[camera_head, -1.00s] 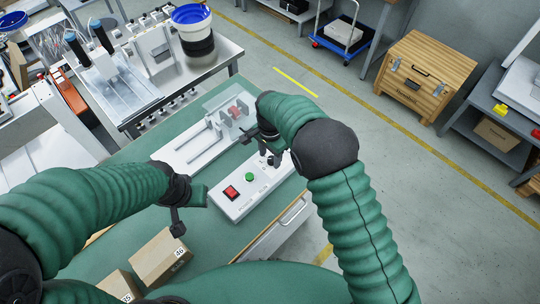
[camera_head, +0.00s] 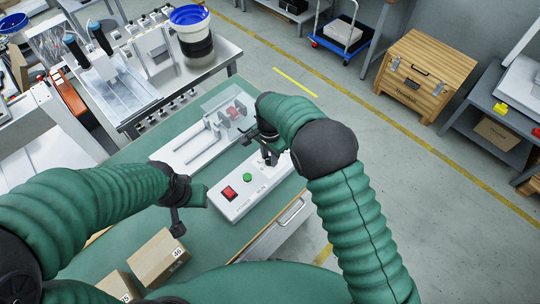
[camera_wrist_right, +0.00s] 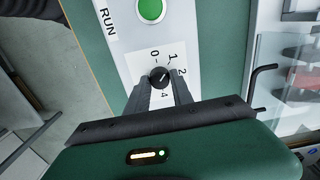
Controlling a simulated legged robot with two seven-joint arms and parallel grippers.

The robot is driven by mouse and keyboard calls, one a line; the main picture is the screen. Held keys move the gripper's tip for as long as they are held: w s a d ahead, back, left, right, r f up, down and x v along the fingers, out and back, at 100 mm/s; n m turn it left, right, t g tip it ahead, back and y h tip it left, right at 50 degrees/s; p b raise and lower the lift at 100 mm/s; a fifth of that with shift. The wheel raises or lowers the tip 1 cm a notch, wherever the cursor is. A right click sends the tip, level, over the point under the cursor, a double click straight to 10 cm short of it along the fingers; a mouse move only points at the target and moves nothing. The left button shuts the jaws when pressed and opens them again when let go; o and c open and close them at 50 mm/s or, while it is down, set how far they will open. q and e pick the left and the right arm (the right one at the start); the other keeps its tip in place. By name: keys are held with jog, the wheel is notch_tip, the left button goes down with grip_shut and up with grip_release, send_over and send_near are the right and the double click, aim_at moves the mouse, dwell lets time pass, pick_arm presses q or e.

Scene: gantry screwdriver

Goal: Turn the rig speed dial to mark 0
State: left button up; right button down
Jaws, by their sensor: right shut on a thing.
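The speed dial (camera_wrist_right: 159,77) is a small black knob on a white control panel (camera_wrist_right: 206,40), with printed marks such as 0, 1, 2 and 4 around it. Its pale pointer line leans up and right, toward the 1 and 2 side; the exact mark is hard to tell. My right gripper (camera_wrist_right: 161,86) is shut on the dial, one finger on each side. In the head view my right gripper (camera_head: 268,150) is over the panel's far end and hides the dial. My left gripper (camera_head: 177,222) hangs left of the panel, apart from it; its jaws are unclear.
A green button (camera_head: 247,177) and a red switch (camera_head: 229,193) sit on the panel. A clear-covered rig (camera_head: 205,135) stands behind it. Cardboard boxes (camera_head: 158,257) lie at the front left. A hex key (camera_wrist_right: 262,85) shows beside my right gripper.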

jog(key=shift+a, duration=0.1)
jog(key=n+p, duration=0.1)
jog(key=n, duration=0.3)
jog(key=shift+p, duration=0.3)
jog(key=n+p, duration=0.1)
jog(key=n, duration=0.3)
jog(key=shift+n, duration=0.3)
jog(key=c, duration=1.1)
grip_release()
